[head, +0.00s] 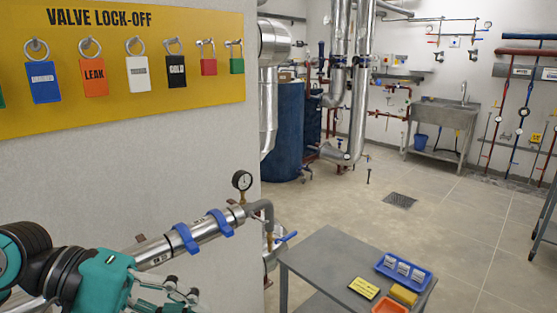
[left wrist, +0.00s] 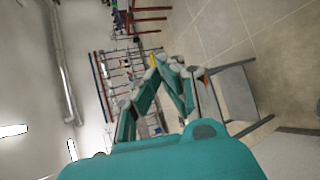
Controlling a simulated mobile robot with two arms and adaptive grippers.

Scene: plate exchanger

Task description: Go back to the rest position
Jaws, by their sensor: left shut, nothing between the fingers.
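My left gripper (head: 190,296) is at the lower left of the head view, in front of the lower part of the insulated pipe (head: 155,252) in that picture. It is shut and empty. In the left wrist view its fingers (left wrist: 168,64) come together, with nothing between them. My right gripper is in neither view.
The pipe along the wall carries blue clamps (head: 186,238), a gauge (head: 242,181) and a blue-handled valve (head: 287,237). A grey table (head: 310,258) holds a blue tray (head: 382,268), yellow items and an orange tray (head: 388,306). Tags hang on a yellow board (head: 120,115). Floor beyond is mostly clear.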

